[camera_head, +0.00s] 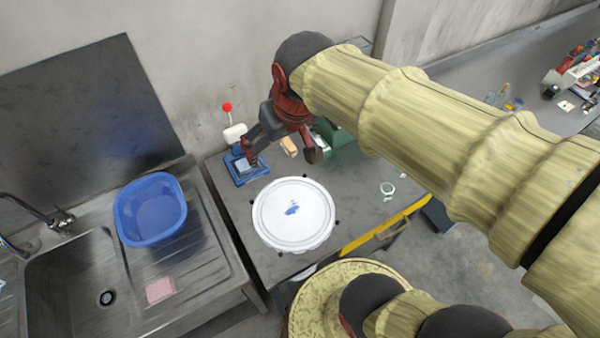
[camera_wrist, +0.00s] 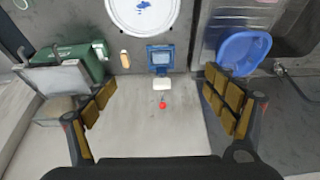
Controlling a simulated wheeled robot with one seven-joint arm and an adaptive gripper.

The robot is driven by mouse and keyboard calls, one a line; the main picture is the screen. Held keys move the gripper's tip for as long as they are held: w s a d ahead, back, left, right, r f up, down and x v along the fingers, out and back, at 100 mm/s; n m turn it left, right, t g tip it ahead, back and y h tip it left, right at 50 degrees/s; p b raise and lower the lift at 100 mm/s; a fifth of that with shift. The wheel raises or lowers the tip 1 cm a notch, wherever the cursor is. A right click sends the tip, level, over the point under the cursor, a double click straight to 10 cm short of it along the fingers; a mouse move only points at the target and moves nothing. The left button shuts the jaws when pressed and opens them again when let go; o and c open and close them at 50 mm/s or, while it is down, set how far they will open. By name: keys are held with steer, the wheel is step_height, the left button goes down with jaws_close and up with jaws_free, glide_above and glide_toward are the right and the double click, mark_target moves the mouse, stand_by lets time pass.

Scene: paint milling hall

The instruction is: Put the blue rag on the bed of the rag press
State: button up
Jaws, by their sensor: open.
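The rag press (camera_head: 238,178) is a small blue-framed device with a white part and a red knob on the table by the wall. It also shows in the wrist view (camera_wrist: 160,48), centred ahead between my fingers. A pale blue-grey patch (camera_head: 246,163) lies on its bed; I cannot tell whether this is the blue rag or the bed surface. A small darker blue patch (camera_head: 291,208) shows on the round white lid; I cannot tell whether it is cloth or a mark. My gripper (camera_head: 284,152) is open and empty, raised above the table near the press.
The white lid (camera_head: 268,226) sits in front of the press. A blue basin (camera_head: 150,210) and a pink cloth or sponge (camera_head: 160,290) are at the sink on the left. A green machine (camera_wrist: 82,62) and a tan block (camera_head: 289,147) stand near the press. Table to the right is mostly clear.

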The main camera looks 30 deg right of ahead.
steer(key=s+f+t, duration=0.1)
steer(key=s, duration=0.7)
steer(key=shift+s, duration=0.35)
steer(key=shift+f, duration=0.15)
step_height(320, 180, down, 19)
steer(key=b, duration=1.9)
steer(key=shift+f+b, duration=0.2)
steer(key=shift+b, duration=0.1)
steer(key=shift+c, duration=0.2)
